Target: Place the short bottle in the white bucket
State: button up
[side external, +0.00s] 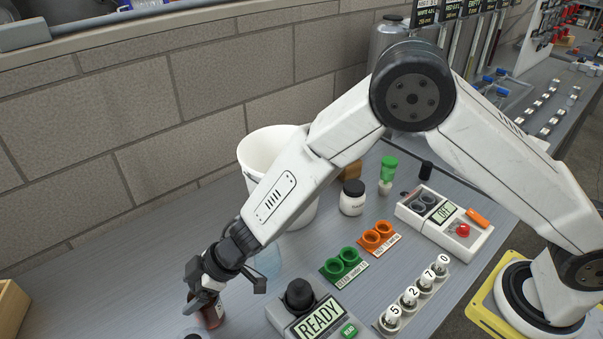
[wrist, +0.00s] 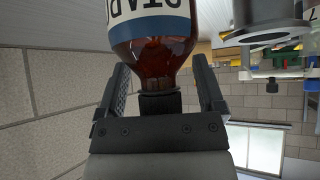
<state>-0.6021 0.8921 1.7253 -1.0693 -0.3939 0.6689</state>
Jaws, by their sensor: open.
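A brown glass bottle (side external: 213,317) with a dark cap stands on the bench at the lower left in the side view, partly hidden by my gripper (side external: 212,296). In the wrist view the same bottle (wrist: 160,50) shows a white and blue label and appears upside down. My gripper (wrist: 160,80) is open, with one finger on each side of the bottle's capped neck and shoulder. Gaps show beside the neck. The white bucket (side external: 262,145) stands open behind my forearm, against the wall side, and my arm hides part of it.
A box with a READY display (side external: 318,318) and black knob is right of my gripper. Green rings (side external: 343,264), orange rings (side external: 377,237), numbered caps (side external: 410,296) and a black-lidded white jar (side external: 352,199) stand further right. A wooden box (side external: 12,307) is far left. Bench between is bare.

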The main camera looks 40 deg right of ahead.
dwell(0.4)
grip_shut()
dwell(1.3)
